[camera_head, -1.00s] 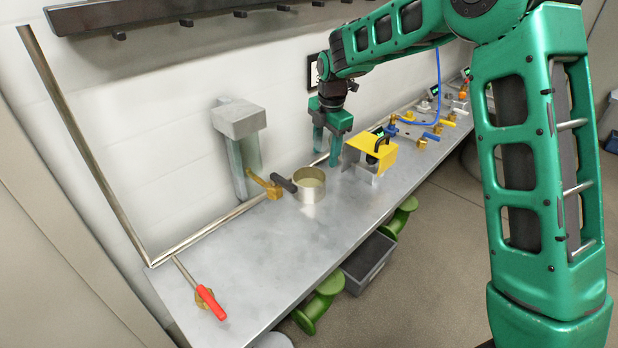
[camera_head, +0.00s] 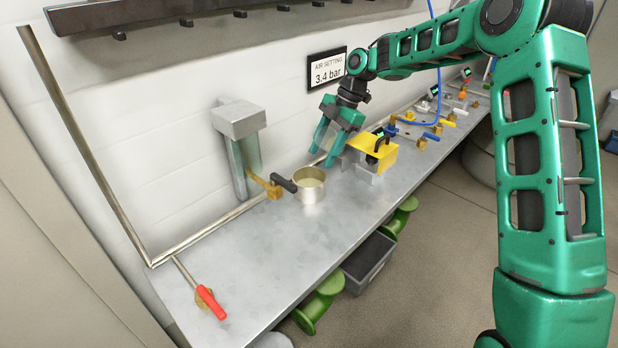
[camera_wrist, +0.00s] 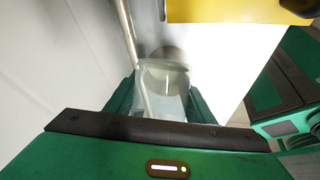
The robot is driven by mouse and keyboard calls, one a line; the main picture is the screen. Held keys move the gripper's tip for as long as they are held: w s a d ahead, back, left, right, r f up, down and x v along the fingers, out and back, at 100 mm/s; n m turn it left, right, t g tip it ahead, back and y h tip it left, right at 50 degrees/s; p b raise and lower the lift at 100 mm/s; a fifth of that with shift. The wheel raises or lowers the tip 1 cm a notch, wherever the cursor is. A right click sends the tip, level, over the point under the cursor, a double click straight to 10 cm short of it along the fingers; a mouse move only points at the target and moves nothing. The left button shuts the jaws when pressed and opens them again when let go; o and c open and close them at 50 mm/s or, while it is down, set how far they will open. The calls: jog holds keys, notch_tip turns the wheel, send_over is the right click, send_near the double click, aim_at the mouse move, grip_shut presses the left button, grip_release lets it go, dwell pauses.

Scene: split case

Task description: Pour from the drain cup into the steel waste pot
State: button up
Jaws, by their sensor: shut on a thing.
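The steel waste pot (camera_head: 311,193), a short open cylinder with a black handle, stands on the metal bench; its rim also shows blurred in the wrist view. My gripper (camera_head: 325,150) is just above and to the right of the pot, its fingers slanting down toward it. It is shut on a clear, translucent cup, the drain cup (camera_wrist: 160,104), seen between the fingers in the wrist view. The cup is tilted with my gripper.
A yellow-topped fixture (camera_head: 378,150) with a black handle stands close to my gripper's right. A grey wall unit (camera_head: 240,122) and a brass valve (camera_head: 272,190) are left of the pot. A red-handled valve (camera_head: 210,302) is at the near end. The front bench is clear.

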aim_at(335, 131)
jog(key=shift+w+d+f+g+y, duration=0.15)
jog(key=shift+f+g+y, duration=0.2)
jog(key=shift+y, duration=0.35)
jog(key=shift+w+d+r+g+y, duration=0.25)
jog(key=shift+r+g+y, duration=0.1)
jog(key=shift+r+y, duration=0.15)
jog(key=shift+w+d+r+g+y, duration=0.1)
jog(key=shift+d+r+g+y, duration=0.25)
jog(key=shift+r+y, duration=0.15)
jog(key=shift+w+d+r+g+y, duration=0.2)
jog(key=shift+r+g+y, duration=0.15)
jog(key=shift+r+y, duration=0.15)
jog(key=shift+w+d+r+m+g+y, duration=0.15)
jog(key=shift+w+d+r+g+y, duration=0.2)
jog(key=shift+r+y, duration=0.3)
jog(key=shift+w+d+r+m+g+y, duration=0.15)
jog(key=shift+d+r+g+y, duration=0.35)
jog(key=shift+y, duration=0.25)
jog(key=shift+r, duration=0.15)
